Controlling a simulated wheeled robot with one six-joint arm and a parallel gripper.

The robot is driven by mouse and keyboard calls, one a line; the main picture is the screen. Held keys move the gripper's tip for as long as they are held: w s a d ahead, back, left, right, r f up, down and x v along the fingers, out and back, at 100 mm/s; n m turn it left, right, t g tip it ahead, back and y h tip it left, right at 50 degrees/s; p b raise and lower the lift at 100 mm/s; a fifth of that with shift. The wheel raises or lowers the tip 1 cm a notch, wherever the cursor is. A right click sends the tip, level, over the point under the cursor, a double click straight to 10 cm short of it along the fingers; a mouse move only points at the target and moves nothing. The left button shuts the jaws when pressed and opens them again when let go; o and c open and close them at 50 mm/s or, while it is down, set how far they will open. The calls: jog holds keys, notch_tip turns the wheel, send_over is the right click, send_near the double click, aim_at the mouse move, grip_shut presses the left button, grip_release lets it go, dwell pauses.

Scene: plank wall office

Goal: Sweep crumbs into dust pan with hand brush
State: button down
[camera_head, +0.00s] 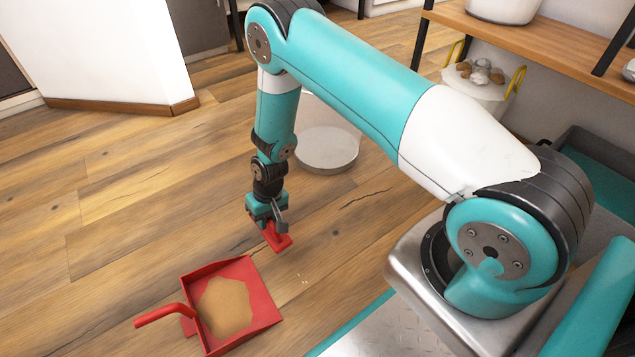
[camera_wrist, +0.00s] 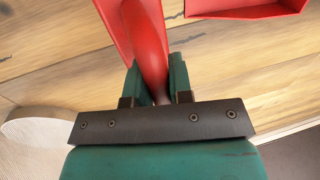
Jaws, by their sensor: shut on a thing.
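The red dust pan (camera_head: 266,309) lies on the wooden floor at the lower left, its handle pointing left. A heap of tan crumbs (camera_head: 225,306) lies in it. A few small crumbs (camera_head: 304,279) lie on the floor to the right of the pan. My gripper (camera_head: 268,215) is shut on the red hand brush (camera_head: 276,238), just above or at the floor, up and right of the pan. In the wrist view the brush handle (camera_wrist: 147,45) sits between my gripper's fingers (camera_wrist: 155,85). The pan's edge (camera_wrist: 245,12) shows at the top. The bristles are hidden.
A pale round bin (camera_head: 327,148) stands on the floor behind my gripper. A wooden shelf (camera_head: 540,45) is at the upper right, with a white pot (camera_head: 478,92) below it. A white wall block (camera_head: 105,60) is at the upper left. The floor on the left is clear.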

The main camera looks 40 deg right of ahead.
jog(key=shift+r+p, duration=0.9)
jog(key=shift+r, duration=0.4)
